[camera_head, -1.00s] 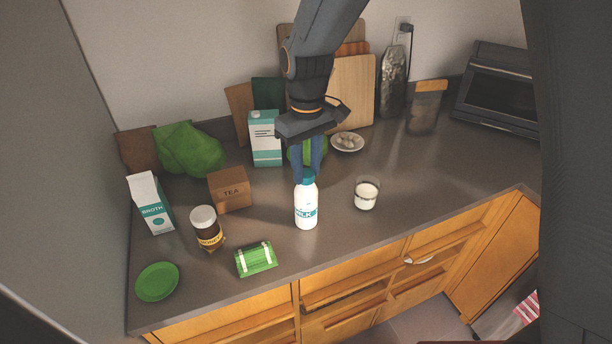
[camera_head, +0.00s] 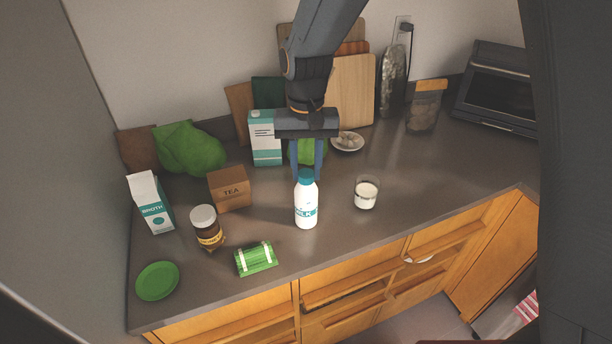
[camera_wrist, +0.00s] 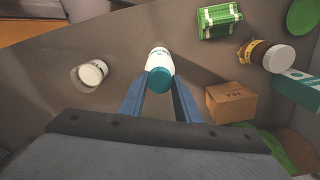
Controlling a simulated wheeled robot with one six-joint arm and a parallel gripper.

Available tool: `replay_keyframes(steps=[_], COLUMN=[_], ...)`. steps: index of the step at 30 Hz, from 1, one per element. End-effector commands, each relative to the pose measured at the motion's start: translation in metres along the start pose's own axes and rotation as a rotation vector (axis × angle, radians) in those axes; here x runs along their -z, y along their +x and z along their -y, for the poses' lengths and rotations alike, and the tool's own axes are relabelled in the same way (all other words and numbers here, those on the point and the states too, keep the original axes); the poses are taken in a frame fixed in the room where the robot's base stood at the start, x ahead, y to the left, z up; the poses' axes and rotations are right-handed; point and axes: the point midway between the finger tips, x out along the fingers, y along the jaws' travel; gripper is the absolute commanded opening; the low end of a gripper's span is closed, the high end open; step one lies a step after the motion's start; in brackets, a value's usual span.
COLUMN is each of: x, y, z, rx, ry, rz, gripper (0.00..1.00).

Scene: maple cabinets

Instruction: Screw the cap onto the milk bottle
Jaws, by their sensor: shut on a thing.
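The white milk bottle (camera_head: 306,209) stands upright on the grey counter, with a teal cap (camera_head: 306,176) at its mouth. My gripper (camera_head: 307,174) points down over the bottle, its two blue fingers shut on the cap from both sides. In the wrist view the cap (camera_wrist: 159,80) sits between the fingertips, with the bottle's white body (camera_wrist: 159,57) beyond it. The cap looks in line with the bottle; the thread is hidden, so I cannot tell how tight it sits.
A glass of milk (camera_head: 366,193) stands right of the bottle. To the left are a tea box (camera_head: 229,190), a brown jar (camera_head: 207,229), a green case (camera_head: 256,259), a broth carton (camera_head: 151,203) and a green plate (camera_head: 157,281). Cutting boards (camera_head: 352,91) lean behind.

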Motion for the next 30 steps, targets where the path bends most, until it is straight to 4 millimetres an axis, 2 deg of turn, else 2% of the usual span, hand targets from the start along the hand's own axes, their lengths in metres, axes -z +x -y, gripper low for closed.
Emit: replay_keyframes(steps=[4,17,30], x=[-0.0012,-0.0015,-0.0014], y=[0.0023,0.0028,0.0053], z=[-0.0002,-0.0002,0.0007], rx=[-0.002,-0.002,-0.004], ry=[0.088,0.130,0.593], rz=[0.003,0.004,0.004], gripper=[0.09,0.09,0.09])
